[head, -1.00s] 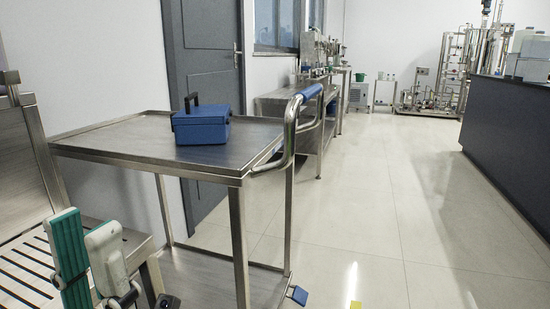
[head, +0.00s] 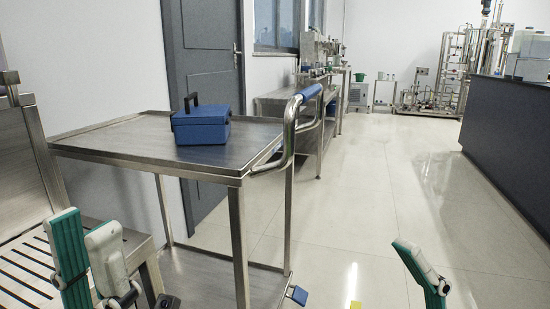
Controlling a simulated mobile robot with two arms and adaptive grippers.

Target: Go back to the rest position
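My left gripper (head: 84,228) is at the lower left, in front of the slatted metal surface. Its two green-and-grey fingers point up and stand a little apart, with nothing seen between them. My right gripper (head: 418,270) shows only in part at the bottom right, over the floor. One green finger with a grey joint is visible; the rest is below the frame, so its opening does not show. Both grippers are apart from the blue case (head: 201,125) on the metal cart.
The steel cart (head: 110,143) with a blue-gripped handle (head: 291,130) stands ahead to the left. A slatted metal surface (head: 25,262) is at the far left. A dark counter (head: 510,140) runs along the right. The tiled floor (head: 370,190) between is clear.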

